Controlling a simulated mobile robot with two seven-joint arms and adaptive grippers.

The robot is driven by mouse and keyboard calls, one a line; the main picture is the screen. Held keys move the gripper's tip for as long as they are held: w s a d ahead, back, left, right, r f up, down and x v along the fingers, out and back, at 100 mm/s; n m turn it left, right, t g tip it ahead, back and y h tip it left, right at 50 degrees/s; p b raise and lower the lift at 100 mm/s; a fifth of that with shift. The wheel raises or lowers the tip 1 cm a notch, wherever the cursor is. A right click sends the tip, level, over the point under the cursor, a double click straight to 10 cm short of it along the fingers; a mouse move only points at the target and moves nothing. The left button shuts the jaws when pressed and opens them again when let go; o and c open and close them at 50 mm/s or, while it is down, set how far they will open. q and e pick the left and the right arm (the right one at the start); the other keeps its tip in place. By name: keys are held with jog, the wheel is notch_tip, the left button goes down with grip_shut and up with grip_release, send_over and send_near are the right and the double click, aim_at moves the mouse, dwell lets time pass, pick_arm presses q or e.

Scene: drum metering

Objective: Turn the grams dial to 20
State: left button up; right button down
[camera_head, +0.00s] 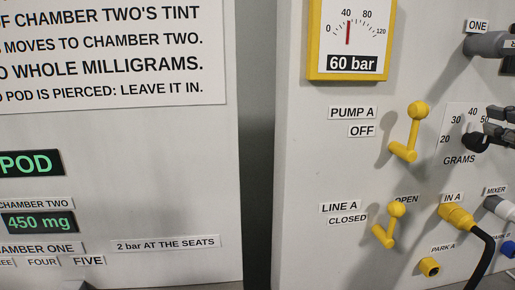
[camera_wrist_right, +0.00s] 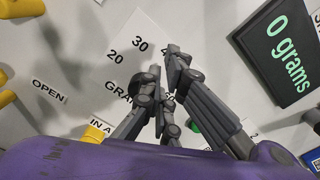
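The grams dial (camera_head: 473,141) is a dark knob on a white scale plate, with 20, 30, 40 and 50 around it and GRAMS below. My right gripper (camera_head: 488,121) comes in from the right edge, just above and to the right of the knob. Its fingers are a little apart, with a narrow gap and nothing seen between them. In the right wrist view my right gripper (camera_wrist_right: 162,66) covers most of the dial area, beside the 20 and 30 marks. I cannot tell whether a finger touches the knob or where the knob points. My left gripper is not in view.
A display (camera_wrist_right: 284,40) reads 0 grams. Left of the dial are the yellow PUMP A lever (camera_head: 409,135) and LINE A lever (camera_head: 389,225). Below are the yellow IN A plug (camera_head: 456,215) with a black hose and the PARK A socket (camera_head: 428,267). A gauge (camera_head: 348,38) sits above.

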aim_at(486, 140)
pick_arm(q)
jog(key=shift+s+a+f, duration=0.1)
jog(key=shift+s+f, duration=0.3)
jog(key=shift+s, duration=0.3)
pick_arm(e)
jog(key=shift+a+f, duration=0.2)
jog(key=shift+f, duration=0.1)
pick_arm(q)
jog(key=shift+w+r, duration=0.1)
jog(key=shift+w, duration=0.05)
pick_arm(e)
jog(key=shift+a, duration=0.1)
pick_arm(q)
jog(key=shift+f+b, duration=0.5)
jog(key=shift+b, duration=0.25)
pick_arm(e)
jog(key=shift+s+a+f, duration=0.1)
jog(key=shift+a+f, duration=0.25)
jog(key=shift+a, duration=0.2)
jog(key=shift+s+a+f, duration=0.1)
jog(key=shift+a+f, duration=0.2)
jog(key=shift+a, duration=0.25)
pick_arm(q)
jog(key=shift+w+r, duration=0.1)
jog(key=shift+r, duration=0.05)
pick_arm(e)
jog(key=shift+a+r, duration=0.1)
